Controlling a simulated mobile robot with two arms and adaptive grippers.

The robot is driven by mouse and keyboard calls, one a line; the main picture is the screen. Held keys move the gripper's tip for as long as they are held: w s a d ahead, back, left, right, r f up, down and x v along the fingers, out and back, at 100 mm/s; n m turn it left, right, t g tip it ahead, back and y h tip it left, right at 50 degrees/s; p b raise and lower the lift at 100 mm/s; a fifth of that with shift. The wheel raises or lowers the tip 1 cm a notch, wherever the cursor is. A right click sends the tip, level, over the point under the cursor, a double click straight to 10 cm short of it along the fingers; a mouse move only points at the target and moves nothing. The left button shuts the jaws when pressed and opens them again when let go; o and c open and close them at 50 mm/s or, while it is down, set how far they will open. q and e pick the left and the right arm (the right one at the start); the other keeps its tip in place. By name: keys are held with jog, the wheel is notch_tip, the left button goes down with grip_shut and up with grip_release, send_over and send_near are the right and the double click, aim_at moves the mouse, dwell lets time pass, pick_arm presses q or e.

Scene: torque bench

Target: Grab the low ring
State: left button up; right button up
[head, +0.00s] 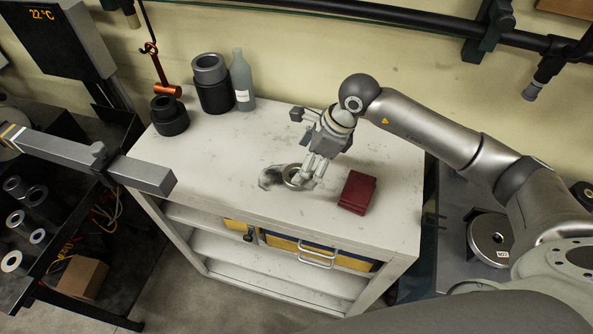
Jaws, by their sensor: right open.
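A low grey metal ring (290,180) lies on the white top of the bench (225,160), near its middle. My right gripper (308,179) reaches down from the right, with its open fingers at the right side of the ring. The fingers hide part of the ring, and I cannot tell whether they touch it. My left gripper is not seen.
Black cylinders (212,85) (169,117) and a grey bottle (242,80) stand at the back left. A grey bar (140,172) juts in from the left.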

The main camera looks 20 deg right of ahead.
jog(key=shift+a+f, duration=0.15)
jog(key=shift+f, duration=0.25)
jog(key=shift+w+a+f, duration=0.1)
jog(key=shift+w+f, duration=0.2)
jog(key=p+x, duration=0.3)
jog(key=x, duration=0.1)
jog(key=shift+w+d, duration=0.3)
jog(key=shift+d, duration=0.05)
jog(key=shift+a+f, duration=0.1)
jog(key=shift+f, duration=0.3)
jog(key=shift+w+f, duration=0.1)
jog(key=shift+f, duration=0.1)
jog(key=shift+a+f, duration=0.1)
jog(key=shift+c, duration=0.6)
jog(key=c, duration=1.5)
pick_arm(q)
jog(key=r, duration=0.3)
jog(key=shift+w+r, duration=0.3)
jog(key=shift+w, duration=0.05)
pick_arm(e)
jog(key=shift+o, duration=0.2)
